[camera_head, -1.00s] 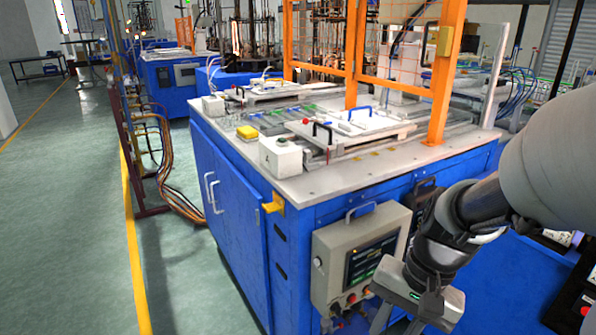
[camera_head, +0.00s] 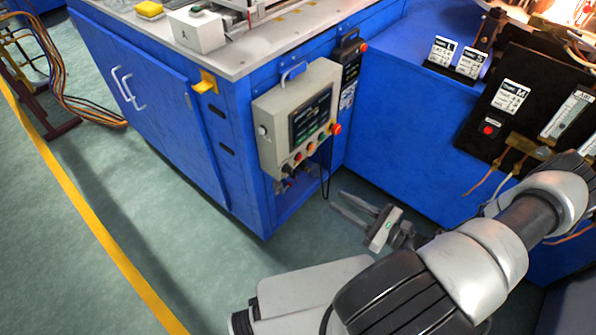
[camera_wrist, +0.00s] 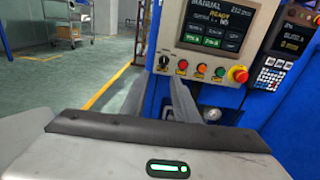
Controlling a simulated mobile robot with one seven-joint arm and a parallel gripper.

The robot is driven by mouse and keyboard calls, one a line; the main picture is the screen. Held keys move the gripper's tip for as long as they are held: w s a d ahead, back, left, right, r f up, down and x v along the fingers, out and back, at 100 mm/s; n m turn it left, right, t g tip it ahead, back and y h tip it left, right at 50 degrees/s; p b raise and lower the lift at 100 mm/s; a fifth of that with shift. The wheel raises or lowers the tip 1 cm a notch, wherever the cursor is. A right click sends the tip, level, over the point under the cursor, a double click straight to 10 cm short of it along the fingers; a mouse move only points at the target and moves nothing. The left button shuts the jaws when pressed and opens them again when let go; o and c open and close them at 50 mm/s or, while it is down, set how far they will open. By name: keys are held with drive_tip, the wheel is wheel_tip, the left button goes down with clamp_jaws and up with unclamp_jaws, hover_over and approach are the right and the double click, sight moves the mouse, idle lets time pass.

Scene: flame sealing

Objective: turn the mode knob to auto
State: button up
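A beige control box (camera_head: 268,104) with a screen is mounted on the front of the blue machine; it also shows in the wrist view (camera_wrist: 260,40). Its screen (camera_wrist: 216,21) reads MANUAL and READY. A small black knob (camera_wrist: 164,61) sits at the left end of the control row under the screen, which I take to be the mode knob. In the head view the knob (camera_head: 288,168) is small, and its pointer direction is unclear. My gripper (camera_head: 337,201) is open and empty, below and right of the box, apart from it. Its fingers point toward the machine.
Coloured buttons (camera_wrist: 202,68) and a red mushroom button (camera_wrist: 240,74) sit right of the knob. A keypad device (camera_wrist: 272,75) hangs right of the box. A cable dangles below the box. The blue machine (camera_head: 390,130) stands close by; floor is clear on the left.

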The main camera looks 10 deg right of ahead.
drive_tip(key=b, duration=0.2)
approach(292, 170)
drive_tip(key=shift+m+t+h, duration=0.3)
drive_tip(key=shift+m+t, duration=0.1)
drive_tip(key=x, duration=0.8)
drive_tip(key=shift+s+a, duration=0.15)
drive_tip(key=shift+a, duration=0.1)
clamp_jaws()
